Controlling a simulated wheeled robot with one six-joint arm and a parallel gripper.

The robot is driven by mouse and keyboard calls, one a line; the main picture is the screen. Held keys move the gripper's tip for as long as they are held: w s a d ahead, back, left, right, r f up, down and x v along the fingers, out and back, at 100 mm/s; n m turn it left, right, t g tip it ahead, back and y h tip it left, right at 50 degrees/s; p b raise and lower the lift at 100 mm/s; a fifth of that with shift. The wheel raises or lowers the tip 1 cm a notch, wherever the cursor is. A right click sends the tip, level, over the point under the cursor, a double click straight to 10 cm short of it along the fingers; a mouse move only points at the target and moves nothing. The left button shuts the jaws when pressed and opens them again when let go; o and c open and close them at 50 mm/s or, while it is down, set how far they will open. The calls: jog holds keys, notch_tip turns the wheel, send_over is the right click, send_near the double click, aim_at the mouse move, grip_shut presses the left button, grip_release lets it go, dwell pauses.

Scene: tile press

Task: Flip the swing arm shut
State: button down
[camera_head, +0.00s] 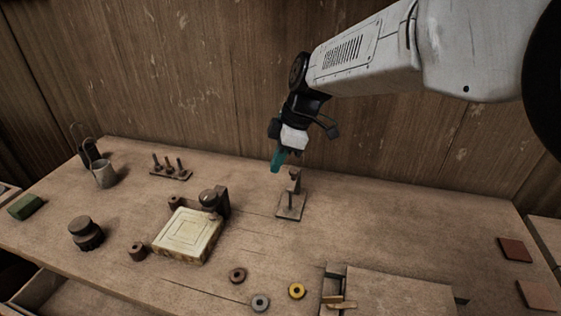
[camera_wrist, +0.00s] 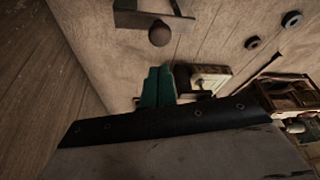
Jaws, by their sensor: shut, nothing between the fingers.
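My gripper (camera_head: 278,162) hangs above the back of the bench with its teal fingers pointing down. The fingers are shut and empty; they also show in the wrist view (camera_wrist: 158,84). Just below them stands a small metal stand (camera_head: 290,207), a flat plate with a short post. Left of it, a dark bracket with a round black knob (camera_head: 209,198) stands at the back corner of a cream square block (camera_head: 188,235). In the wrist view, a dark piece with a round knob (camera_wrist: 159,33) lies beyond the fingertips. I cannot tell which part is the swing arm.
Several rings lie in front, one of them yellow (camera_head: 297,290). A flat box (camera_head: 395,297) sits at the front right. A pegged rack (camera_head: 170,172), a grey cup (camera_head: 105,176) and a dark knobbed piece (camera_head: 86,232) stand left. A wooden wall closes the back.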

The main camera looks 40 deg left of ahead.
jog(key=a+v, duration=0.1)
jog(key=v, duration=0.9)
jog(key=shift+s+r, duration=0.2)
jog(key=shift+s, duration=0.2)
